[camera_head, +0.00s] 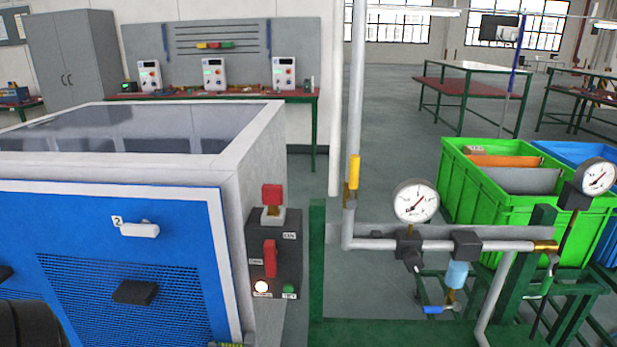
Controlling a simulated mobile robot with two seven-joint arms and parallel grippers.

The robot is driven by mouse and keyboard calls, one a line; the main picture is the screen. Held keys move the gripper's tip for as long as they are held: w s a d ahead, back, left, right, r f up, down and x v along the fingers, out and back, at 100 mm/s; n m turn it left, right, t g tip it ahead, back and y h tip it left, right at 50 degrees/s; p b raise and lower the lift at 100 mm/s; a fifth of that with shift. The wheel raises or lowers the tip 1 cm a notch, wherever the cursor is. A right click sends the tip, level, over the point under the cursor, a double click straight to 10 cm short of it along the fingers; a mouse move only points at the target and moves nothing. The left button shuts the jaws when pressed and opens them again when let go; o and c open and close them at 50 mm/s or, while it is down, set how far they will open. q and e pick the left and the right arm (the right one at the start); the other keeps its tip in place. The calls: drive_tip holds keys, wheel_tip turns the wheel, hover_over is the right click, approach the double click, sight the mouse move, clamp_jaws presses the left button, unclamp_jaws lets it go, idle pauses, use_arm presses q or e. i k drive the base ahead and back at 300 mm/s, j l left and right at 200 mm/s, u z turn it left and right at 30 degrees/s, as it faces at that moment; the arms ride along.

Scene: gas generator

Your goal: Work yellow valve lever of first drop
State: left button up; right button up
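A yellow valve lever (354,171) stands upright along the vertical grey pipe (357,80), just above the pipe's bend. A brass valve body shows at its lower end. Neither of my grippers can be made out in this view, so nothing is seen touching the lever. A dark ribbed rounded part (28,328) shows at the bottom left corner; I cannot tell what it is.
The blue and white generator cabinet (130,200) fills the left, with a red-switch panel (285,262) beside it. Right of the lever are a pressure gauge (415,201), a horizontal pipe and a blue lever (437,309). Green crates (500,205) stand behind.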

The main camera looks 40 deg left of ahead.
sight(351, 203)
drive_tip(key=u, duration=0.95)
